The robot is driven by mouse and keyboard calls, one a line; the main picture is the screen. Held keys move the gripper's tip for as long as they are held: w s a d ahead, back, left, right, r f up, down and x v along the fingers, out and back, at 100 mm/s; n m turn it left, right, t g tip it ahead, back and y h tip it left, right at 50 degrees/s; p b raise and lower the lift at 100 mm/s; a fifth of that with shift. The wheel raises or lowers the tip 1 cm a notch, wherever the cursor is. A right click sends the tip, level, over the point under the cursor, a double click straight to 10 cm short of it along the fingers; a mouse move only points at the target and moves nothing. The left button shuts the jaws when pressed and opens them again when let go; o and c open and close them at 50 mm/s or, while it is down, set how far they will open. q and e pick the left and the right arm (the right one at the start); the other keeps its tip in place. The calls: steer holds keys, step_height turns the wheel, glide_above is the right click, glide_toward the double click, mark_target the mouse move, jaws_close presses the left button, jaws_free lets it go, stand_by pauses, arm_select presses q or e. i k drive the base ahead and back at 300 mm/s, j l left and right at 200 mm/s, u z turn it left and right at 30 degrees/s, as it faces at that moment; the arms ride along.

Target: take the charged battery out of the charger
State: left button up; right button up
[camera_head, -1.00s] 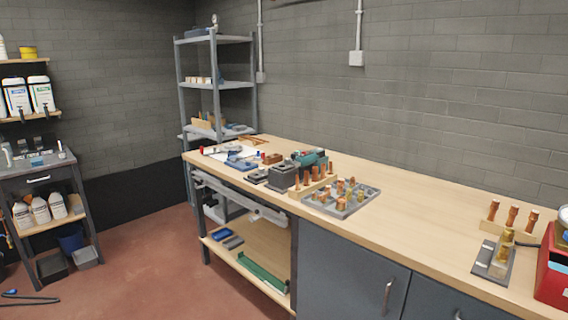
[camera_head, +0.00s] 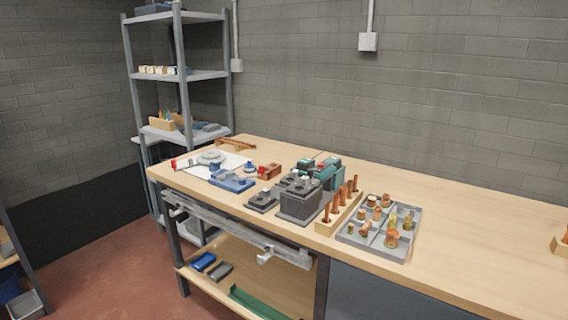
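A dark grey block-shaped unit (camera_head: 299,205) stands on the workbench near its front edge; it looks like the charger or a battery on it, but I cannot tell which. A low dark grey piece (camera_head: 262,201) lies just left of it. A teal and black tool-like object (camera_head: 327,171) is right behind the block. No charge light can be made out at this size. Neither of my grippers is in view.
A grey tray (camera_head: 350,239) of copper and brass fittings and a wooden rack (camera_head: 329,226) of copper pieces stand right of the block. A blue device (camera_head: 232,182) lies left. Metal shelving (camera_head: 184,75) stands behind.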

mark_target(303, 164)
steer(key=i+j, duration=0.15)
steer(key=j, duration=0.2)
steer(key=i+j, duration=0.15)
steer(key=j, duration=0.15)
steer(key=i+j, duration=0.15)
steer(key=j, duration=0.2)
steer(key=i+j, duration=0.15)
steer(key=j, duration=0.2)
steer(key=l+z, duration=0.05)
